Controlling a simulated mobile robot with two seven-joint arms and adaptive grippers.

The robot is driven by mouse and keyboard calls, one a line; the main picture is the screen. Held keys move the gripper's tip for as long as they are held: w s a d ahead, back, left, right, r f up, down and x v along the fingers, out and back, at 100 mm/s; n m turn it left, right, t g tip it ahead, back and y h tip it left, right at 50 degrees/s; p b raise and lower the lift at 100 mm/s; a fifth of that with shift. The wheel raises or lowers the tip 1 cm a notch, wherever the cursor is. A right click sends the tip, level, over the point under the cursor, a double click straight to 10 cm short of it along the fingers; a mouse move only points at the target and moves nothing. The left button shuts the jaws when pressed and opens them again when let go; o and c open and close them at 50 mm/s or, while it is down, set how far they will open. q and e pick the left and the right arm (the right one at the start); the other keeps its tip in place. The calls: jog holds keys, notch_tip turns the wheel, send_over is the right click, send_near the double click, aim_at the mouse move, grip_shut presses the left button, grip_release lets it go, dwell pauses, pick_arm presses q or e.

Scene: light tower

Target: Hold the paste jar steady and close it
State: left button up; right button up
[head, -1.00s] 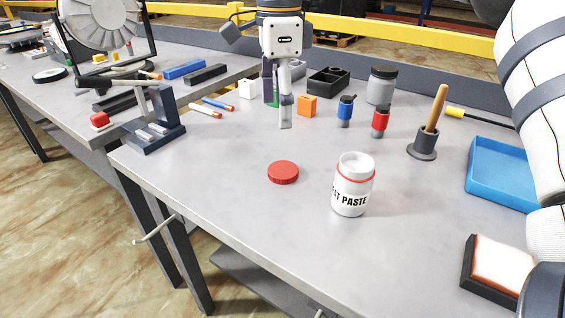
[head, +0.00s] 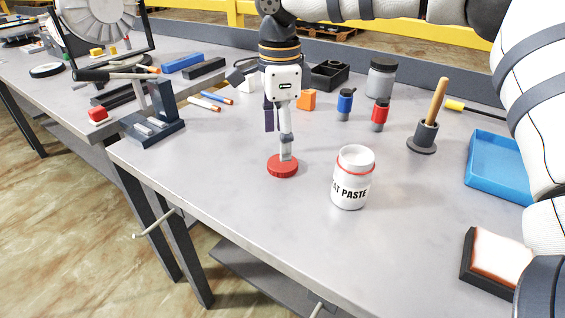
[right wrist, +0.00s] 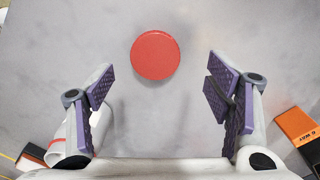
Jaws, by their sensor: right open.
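The white paste jar (head: 350,182) stands upright and open on the grey bench, with a red ring below its mouth and white paste inside. Its red lid (head: 282,169) lies flat on the bench to the left of the jar. My right gripper (head: 279,143) points down over the lid, and one fingertip overlaps the lid in the head view. In the right wrist view the gripper (right wrist: 160,93) is open and empty, with the lid (right wrist: 155,54) ahead of the gap between the fingers. Part of the jar (right wrist: 57,147) shows behind the left finger. My left gripper is not in view.
An orange block (head: 306,100), blue bottle (head: 345,106) and red bottle (head: 379,116) stand behind. A brush in a holder (head: 423,137), blue tray (head: 497,165) and dark-framed pad (head: 494,260) are to the right. A dark stand (head: 153,125) is left. Bench around the jar is clear.

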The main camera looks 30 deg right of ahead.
aim_at(283, 165)
jog(key=f, duration=0.4)
jog(key=shift+s+f, duration=0.25)
jog(key=shift+s, duration=0.1)
jog(key=shift+c, duration=0.6)
jog(key=c, duration=0.7)
